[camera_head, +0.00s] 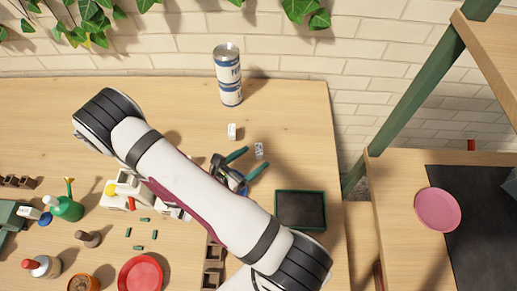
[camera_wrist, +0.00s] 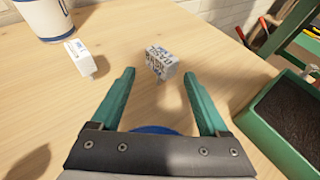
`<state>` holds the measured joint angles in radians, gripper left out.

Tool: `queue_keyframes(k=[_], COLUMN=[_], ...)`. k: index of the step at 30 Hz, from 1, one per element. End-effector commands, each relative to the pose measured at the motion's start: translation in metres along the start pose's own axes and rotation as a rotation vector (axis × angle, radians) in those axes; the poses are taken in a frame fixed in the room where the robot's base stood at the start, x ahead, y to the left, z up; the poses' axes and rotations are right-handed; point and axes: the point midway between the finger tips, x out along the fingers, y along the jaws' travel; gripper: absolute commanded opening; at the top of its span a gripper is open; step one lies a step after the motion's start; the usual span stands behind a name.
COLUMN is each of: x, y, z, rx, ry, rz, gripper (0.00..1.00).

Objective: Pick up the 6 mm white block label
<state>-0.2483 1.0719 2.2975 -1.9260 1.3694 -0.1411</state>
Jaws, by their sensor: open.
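Two small white block labels stand on the wooden table. One (camera_head: 259,151) is just beyond my gripper's fingertips; in the wrist view this printed block (camera_wrist: 161,62) is centred ahead of the gap between the fingers. The other (camera_head: 232,131) is farther left, near the can, and it also shows in the wrist view (camera_wrist: 79,57). The print is too small to tell which one reads 6 mm. My gripper (camera_head: 254,157) has teal fingers spread apart; in the wrist view the gripper (camera_wrist: 160,76) is open, with nothing between the fingers.
A white and blue can (camera_head: 228,75) stands at the back. A green tray of dark soil (camera_head: 276,210) is to the right, near the table edge. A red dish (camera_head: 141,275), small bottles and green pieces lie left. A pink plate (camera_head: 438,209) is on the right-hand bench.

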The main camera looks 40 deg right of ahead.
Motion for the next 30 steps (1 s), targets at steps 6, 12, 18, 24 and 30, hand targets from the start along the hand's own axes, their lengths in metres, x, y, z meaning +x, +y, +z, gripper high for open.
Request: queue_keyframes(k=[6,12,18,24,30], x=[0.036,0.038,0.037,0.037,0.037], y=[0.000,0.001,0.001,0.001,0.001], z=[-0.001,-0.001,-0.001,-0.001,-0.001], rx=[0.001,0.001,0.001,0.001,0.001], ry=[0.000,0.000,0.000,-0.001,-0.001], rz=[-0.005,-0.003,-0.003,-0.003,-0.003], gripper=[0.78,0.78,0.46,0.10,0.00])
